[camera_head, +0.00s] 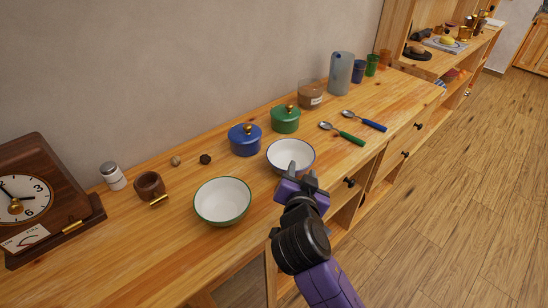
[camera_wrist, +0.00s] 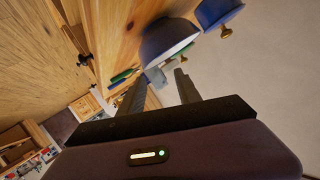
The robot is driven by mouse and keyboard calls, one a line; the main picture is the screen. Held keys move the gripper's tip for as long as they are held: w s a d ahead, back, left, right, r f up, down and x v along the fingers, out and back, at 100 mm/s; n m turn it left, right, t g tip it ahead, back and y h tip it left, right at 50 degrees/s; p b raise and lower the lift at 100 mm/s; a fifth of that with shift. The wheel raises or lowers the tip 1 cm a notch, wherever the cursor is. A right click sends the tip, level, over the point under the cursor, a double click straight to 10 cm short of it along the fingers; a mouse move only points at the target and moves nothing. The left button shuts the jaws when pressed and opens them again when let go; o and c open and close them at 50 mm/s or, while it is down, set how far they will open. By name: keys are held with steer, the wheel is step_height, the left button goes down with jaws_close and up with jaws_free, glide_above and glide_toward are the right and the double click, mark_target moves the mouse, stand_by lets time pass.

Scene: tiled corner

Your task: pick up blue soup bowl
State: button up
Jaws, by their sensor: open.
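The blue soup bowl (camera_head: 290,153), white inside with a blue rim, stands upright on the wooden sideboard in the head view. In the wrist view the bowl (camera_wrist: 166,36) shows near the top, tilted by the camera's angle, just beyond the fingertips. My gripper (camera_head: 301,180) is at the bowl's near side, over the front edge of the sideboard, and hides part of its near rim. In the wrist view my gripper (camera_wrist: 160,76) has its two fingers apart with nothing between them. I cannot tell whether a finger touches the rim.
A green-rimmed bowl (camera_head: 222,201) stands left of the blue one. A blue lidded pot (camera_head: 245,140) and a green lidded pot (camera_head: 285,119) stand behind. Green-handled (camera_head: 343,134) and blue-handled (camera_head: 364,121) spoons lie to the right. A wooden clock (camera_head: 40,198) stands far left.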

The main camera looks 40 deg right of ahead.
mark_target(310, 158)
steer(key=shift+s+d+f+m+g, duration=0.4)
steer(key=shift+s+f+m+g, duration=0.15)
steer(key=shift+s+m, duration=0.2)
steer(key=p+x, duration=0.2)
steer(key=x, duration=1)
steer(key=shift+r, duration=0.1)
jaws_close()
stand_by(0.6)
